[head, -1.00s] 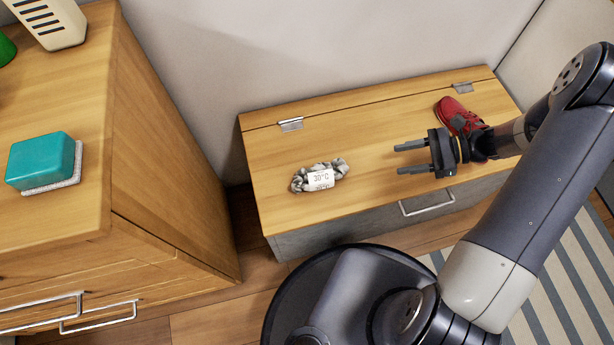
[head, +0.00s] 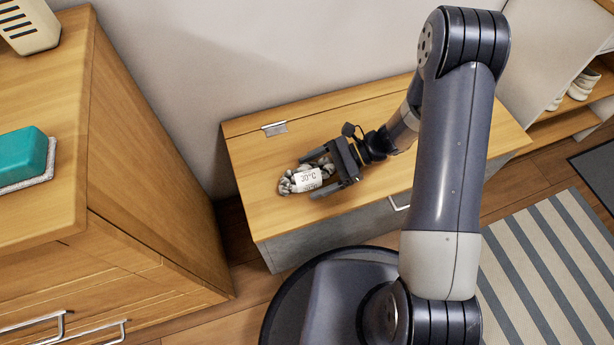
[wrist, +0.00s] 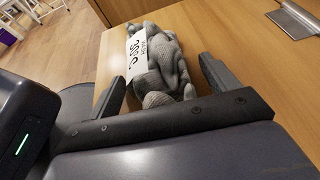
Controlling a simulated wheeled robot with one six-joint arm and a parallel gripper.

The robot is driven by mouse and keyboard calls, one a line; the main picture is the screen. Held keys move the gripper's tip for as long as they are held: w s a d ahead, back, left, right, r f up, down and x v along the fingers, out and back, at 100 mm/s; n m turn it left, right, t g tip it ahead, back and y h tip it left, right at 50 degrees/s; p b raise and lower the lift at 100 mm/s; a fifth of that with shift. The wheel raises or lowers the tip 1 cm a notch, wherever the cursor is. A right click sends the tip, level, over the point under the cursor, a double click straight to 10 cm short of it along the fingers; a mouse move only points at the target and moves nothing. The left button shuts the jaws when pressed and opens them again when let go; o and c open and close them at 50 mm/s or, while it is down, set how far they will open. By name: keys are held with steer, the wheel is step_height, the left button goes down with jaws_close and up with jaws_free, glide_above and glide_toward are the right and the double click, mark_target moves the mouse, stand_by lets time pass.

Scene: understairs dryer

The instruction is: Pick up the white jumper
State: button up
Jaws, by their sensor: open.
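A crumpled grey-white knitted garment, which fits the white jumper, (head: 290,184) lies on the left part of the wooden bench lid. A white label reading 30°C (head: 308,180) is on it. The garment also shows in the wrist view (wrist: 165,62), with its label on its left side. My gripper (head: 316,173) is open at the garment's right side. In the wrist view my two fingers (wrist: 160,85) stand apart, with the garment's near end between or just ahead of them. I cannot tell whether the fingers touch it.
The bench lid (head: 250,160) has a metal hinge (head: 274,128) at the back. A wooden cabinet (head: 150,150) stands close on the left, holding a teal block (head: 22,157). A striped rug (head: 545,270) and a rack with white shoes (head: 580,85) are at the right.

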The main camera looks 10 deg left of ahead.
mark_target(316, 168)
steer(key=c, duration=1.1)
steer(key=shift+r+p, duration=1.95)
steer(key=shift+r, duration=3.1)
steer(key=shift+c, duration=0.2)
